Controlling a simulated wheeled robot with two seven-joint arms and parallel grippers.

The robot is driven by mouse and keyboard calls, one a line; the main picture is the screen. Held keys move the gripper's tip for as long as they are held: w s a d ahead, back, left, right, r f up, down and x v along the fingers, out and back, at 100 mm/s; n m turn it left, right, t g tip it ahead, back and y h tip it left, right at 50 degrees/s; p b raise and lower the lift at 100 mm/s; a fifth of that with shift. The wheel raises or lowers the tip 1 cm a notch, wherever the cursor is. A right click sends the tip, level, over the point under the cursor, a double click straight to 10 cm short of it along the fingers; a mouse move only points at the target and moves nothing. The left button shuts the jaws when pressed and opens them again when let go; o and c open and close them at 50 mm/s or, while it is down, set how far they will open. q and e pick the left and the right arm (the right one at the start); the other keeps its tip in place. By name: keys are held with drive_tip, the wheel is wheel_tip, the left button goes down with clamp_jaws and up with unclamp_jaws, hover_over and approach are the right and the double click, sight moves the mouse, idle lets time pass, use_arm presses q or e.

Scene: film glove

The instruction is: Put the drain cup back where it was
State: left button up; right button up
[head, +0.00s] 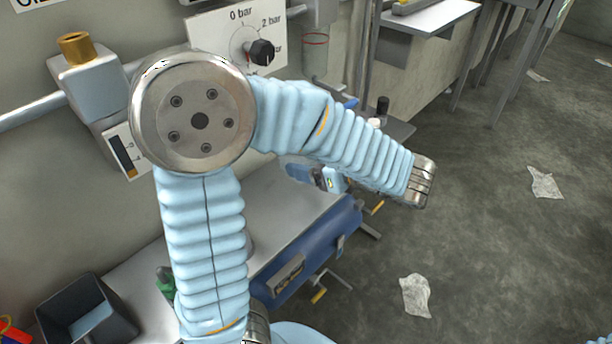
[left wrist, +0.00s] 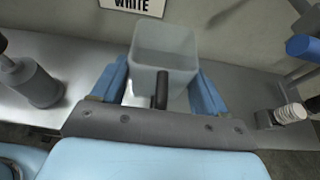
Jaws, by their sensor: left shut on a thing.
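In the left wrist view a translucent, square-sided cup (left wrist: 165,45), which I take to be the drain cup, stands open end up between the two blue fingers of my left gripper (left wrist: 161,76). The fingers press on its sides. A dark upright bar shows in front of its near wall. In the head view my sleeved left arm covers the cup and most of the left gripper; only a small blue part of the gripper (head: 332,180) shows below the forearm. My right gripper is not in view.
A steel bench (head: 290,210) runs along the wall, with a black bin (head: 85,312) at its left end. A gauge panel (head: 222,30) and a clear red-rimmed vessel (head: 314,58) are on the wall. In the left wrist view a grey cylinder (left wrist: 38,85) is left, a white ribbed part (left wrist: 290,113) right.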

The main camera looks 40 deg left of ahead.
use_arm(q)
drive_tip(key=shift+w+a+f, duration=0.3)
drive_tip(key=shift+a+f, duration=0.2)
drive_tip(key=shift+f, duration=0.25)
drive_tip(key=shift+w+a+f+b, duration=0.15)
drive_tip(key=shift+a+f+b, duration=0.1)
drive_tip(key=shift+f, duration=0.55)
drive_tip(key=shift+w+a+f+b, duration=0.15)
drive_tip(key=shift+a+f, duration=0.05)
drive_tip(key=shift+f, duration=0.6)
drive_tip(key=shift+w+a+f+b, duration=0.15)
drive_tip(key=shift+a+f+b, duration=0.1)
drive_tip(key=shift+f, duration=0.55)
drive_tip(key=shift+f, duration=0.2)
drive_tip(key=o, duration=1.2)
drive_tip(key=shift+r, duration=0.3)
drive_tip(key=p+v, duration=0.1)
drive_tip(key=v, duration=1.1)
drive_tip(key=shift+f, duration=0.1)
